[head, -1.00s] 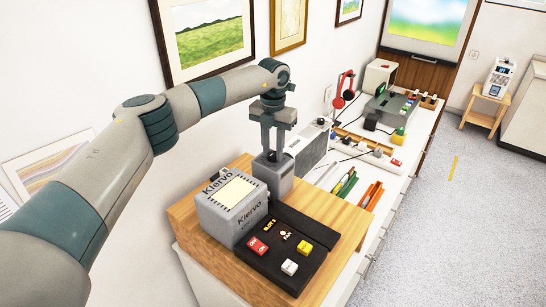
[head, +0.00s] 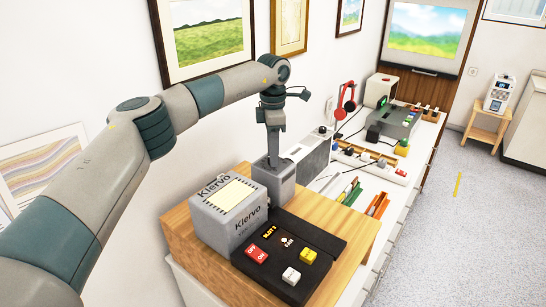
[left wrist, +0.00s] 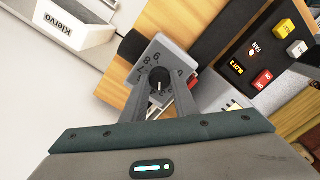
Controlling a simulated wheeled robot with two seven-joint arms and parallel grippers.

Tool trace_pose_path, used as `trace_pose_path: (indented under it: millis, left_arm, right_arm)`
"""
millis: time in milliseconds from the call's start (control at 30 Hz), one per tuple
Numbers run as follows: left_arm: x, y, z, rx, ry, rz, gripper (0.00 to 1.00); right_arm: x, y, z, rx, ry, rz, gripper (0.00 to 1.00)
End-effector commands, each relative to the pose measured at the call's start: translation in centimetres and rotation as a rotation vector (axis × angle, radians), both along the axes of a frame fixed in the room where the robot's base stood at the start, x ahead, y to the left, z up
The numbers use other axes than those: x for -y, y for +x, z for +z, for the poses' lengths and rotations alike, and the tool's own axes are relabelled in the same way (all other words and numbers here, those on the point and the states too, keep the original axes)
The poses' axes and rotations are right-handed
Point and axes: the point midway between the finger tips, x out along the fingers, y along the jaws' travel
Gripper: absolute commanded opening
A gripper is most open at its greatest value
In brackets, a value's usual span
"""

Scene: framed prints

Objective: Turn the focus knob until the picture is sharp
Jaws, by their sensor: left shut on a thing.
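The focus knob (left wrist: 161,87) is a small dark dial with a white pointer mark, ringed by numbers on top of a grey box. The fingers of my left gripper (left wrist: 160,104) are shut on it from both sides. In the head view my left gripper (head: 273,160) reaches straight down onto the grey box (head: 273,185), and the knob is hidden between its fingers. The picture (head: 427,38) on the screen at the back shows green ground, mountains and clouds; its shapes are distinct, with slightly soft edges. My right gripper is not in view.
A grey Klervo box (head: 228,212) and a black button panel (head: 290,255) stand beside the knob box on the wooden top (head: 350,228). Open floor lies to the right.

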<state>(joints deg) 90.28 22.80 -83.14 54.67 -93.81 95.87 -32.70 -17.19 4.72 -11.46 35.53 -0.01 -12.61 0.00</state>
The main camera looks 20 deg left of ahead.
Motion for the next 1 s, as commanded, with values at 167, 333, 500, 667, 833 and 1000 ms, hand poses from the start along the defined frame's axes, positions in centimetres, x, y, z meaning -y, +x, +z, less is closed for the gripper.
trace_pose_path:
  millis: [167, 333, 500, 667, 833, 1000]
  left_arm:
    - [-0.03, 0.12, 0.1, 0.004, 0.0, -0.167, 0.04]
    - [-0.04, 0.14, 0.13, 0.004, 0.001, -0.329, 0.04]
    - [-0.04, 0.16, 0.16, 0.004, 0.0, -0.489, 0.04]
    - [-0.03, 0.18, 0.19, 0.004, 0.0, -0.628, 0.04]
    - [-0.02, 0.2, 0.21, 0.004, 0.0, -0.745, 0.04]
    - [-0.01, 0.22, 0.23, 0.004, -0.001, -0.821, 0.04]
  right_arm:
    - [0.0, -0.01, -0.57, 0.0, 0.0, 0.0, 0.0]
    - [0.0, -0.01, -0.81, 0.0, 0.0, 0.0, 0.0]
    - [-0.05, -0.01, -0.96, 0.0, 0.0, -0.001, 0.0]
    - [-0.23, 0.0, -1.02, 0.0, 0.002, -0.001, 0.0]
    - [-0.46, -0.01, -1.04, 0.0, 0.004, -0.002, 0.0]
    - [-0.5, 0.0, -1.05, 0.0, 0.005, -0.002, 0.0]
